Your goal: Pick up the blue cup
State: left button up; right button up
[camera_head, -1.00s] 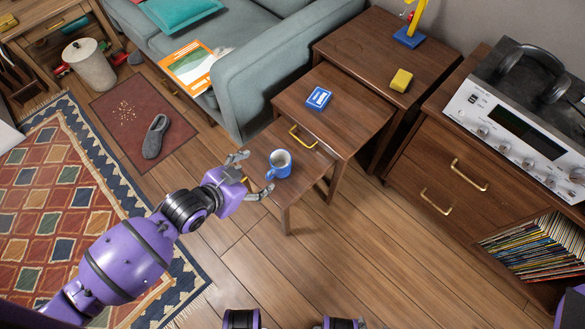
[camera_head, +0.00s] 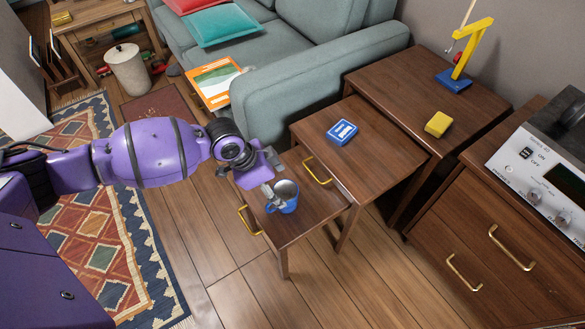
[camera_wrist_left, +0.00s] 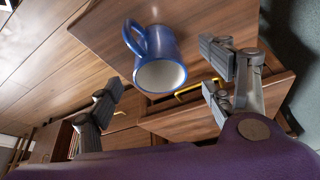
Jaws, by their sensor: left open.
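The blue cup (camera_head: 286,197) stands upright on the lowest of the nested wooden tables (camera_head: 316,207). Its inside is pale. My left gripper (camera_head: 289,184) is at the cup, with its fingers open and part of one in front of the cup's left side in the head view. In the left wrist view the cup (camera_wrist_left: 158,60) appears between the two spread fingers, its handle to the upper left. I cannot tell whether a finger touches it. My right gripper is not in view.
A blue box (camera_head: 342,132) lies on the middle table, and a yellow block (camera_head: 438,124) and a yellow-and-blue crane-like toy (camera_head: 455,78) are on the tallest. The grey sofa (camera_head: 300,80) stands behind. Open wooden floor (camera_head: 215,250) lies in front.

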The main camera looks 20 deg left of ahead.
aim_at(284, 192)
pick_arm(q)
jog(key=b+x, duration=0.1)
jog(key=x, duration=0.3)
jog(key=shift+w+d+f+b, duration=0.1)
jog(key=shift+d+f+b, duration=0.1)
jog(key=shift+d+b, duration=0.25)
jog(key=shift+f, duration=0.1)
jog(key=c, duration=1.4)
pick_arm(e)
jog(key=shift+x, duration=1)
